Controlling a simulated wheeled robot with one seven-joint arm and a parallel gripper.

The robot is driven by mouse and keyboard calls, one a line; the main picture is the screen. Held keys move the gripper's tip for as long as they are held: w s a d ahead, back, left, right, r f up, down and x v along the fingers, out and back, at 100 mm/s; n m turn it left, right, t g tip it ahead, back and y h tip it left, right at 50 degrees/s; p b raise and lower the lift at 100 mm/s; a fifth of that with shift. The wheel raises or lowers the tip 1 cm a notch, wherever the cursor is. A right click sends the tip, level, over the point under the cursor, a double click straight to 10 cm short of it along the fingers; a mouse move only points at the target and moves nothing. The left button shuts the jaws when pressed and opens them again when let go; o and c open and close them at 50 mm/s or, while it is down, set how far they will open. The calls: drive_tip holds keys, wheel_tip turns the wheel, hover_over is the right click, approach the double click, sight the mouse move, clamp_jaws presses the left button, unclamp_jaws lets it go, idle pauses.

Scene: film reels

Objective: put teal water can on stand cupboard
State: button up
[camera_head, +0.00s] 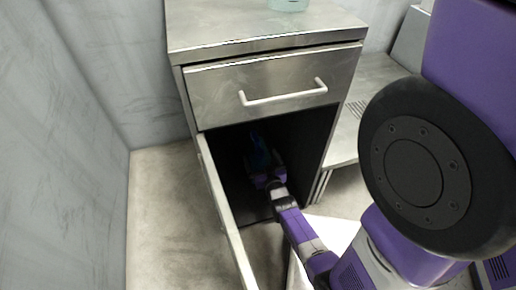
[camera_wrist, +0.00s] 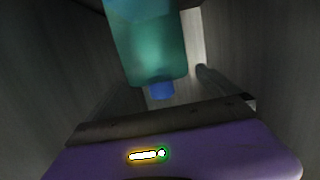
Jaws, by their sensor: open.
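The stand cupboard (camera_head: 198,88) is a grey metal cabinet with a shut drawer on top and an open compartment below. My gripper (camera_head: 264,172) reaches into the dark lower compartment and is open. A teal can with a blue cap (camera_wrist: 148,55) is in the wrist view, just beyond the gripper body, upper middle. The compartment's back is too dark to make out.
The cupboard door (camera_head: 222,215) stands open on the left of my arm. The drawer handle (camera_head: 283,92) is above it. A pale teal object (camera_head: 288,4), cut off by the frame, stands on the cupboard top. A metal bench (camera_head: 375,75) is at the right. Walls are close at the left.

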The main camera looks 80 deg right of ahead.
drive_tip(key=p+v, duration=0.2)
drive_tip(key=v, duration=0.4)
drive_tip(key=shift+s+a, duration=0.15)
idle(0.4)
